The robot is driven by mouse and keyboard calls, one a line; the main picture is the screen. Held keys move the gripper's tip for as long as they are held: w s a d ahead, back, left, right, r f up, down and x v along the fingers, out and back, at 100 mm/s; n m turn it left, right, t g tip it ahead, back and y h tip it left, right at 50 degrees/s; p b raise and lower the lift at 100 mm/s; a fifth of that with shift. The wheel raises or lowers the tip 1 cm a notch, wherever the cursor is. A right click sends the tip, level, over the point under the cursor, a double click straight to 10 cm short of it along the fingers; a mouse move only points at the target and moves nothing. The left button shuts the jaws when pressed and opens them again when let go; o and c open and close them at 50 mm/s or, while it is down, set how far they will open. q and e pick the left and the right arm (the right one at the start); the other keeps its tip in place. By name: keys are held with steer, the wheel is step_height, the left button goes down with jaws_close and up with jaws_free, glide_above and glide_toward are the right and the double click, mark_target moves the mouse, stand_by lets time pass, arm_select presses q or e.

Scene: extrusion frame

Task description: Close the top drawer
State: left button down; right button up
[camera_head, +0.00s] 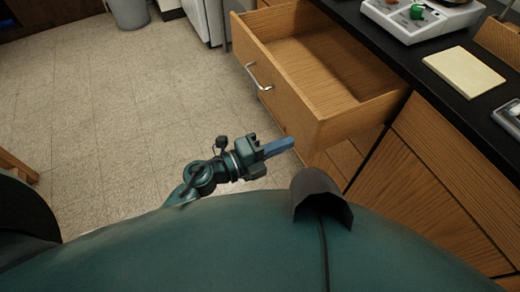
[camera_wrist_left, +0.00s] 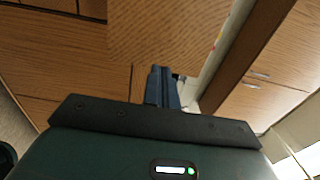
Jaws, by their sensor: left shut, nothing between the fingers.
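The top drawer (camera_head: 290,108) is wooden and pulled well out from the cabinet under the counter. It is empty inside and has a silver bar handle (camera_head: 258,77) on its front. My left gripper (camera_head: 292,143) is shut and empty, close to the near lower corner of the drawer front. Whether it touches the drawer I cannot tell. In the left wrist view its shut fingers (camera_wrist_left: 162,88) point toward wooden panels, with a wood surface (camera_wrist_left: 165,35) just beyond them. My right gripper is not in view.
The black counter (camera_head: 440,80) holds a white device (camera_head: 425,18), a yellow pad (camera_head: 463,71) and a grey device (camera_head: 508,118). Closed wooden cabinet fronts (camera_head: 440,185) stand at right. A grey bin (camera_head: 129,12) is at the back.

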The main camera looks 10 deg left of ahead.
mark_target(308, 135)
arm_select(q)
steer(key=shift+x, duration=1.85)
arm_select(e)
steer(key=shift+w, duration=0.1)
